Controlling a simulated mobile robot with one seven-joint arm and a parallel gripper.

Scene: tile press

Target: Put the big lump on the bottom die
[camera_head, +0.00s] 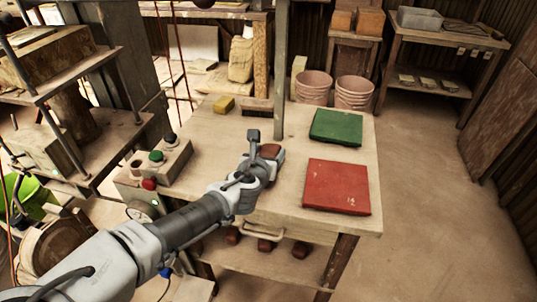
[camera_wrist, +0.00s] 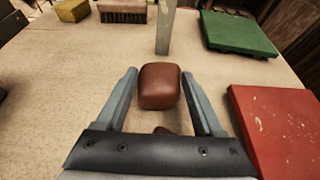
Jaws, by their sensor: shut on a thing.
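A reddish-brown rounded lump (camera_head: 270,151) shows at the end of my arm, over the worktable. My gripper (camera_head: 262,150) is shut on it. In the wrist view the lump (camera_wrist: 160,88) sits between the two fingers of my gripper (camera_wrist: 160,76). A small brown piece (camera_wrist: 161,130) shows below it, partly hidden by the gripper's body. The press (camera_head: 85,110) stands at the left with posts and stacked plates. I cannot tell clearly which of its parts is the bottom die.
Brown lumps (camera_head: 265,244) lie on the lower shelf.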

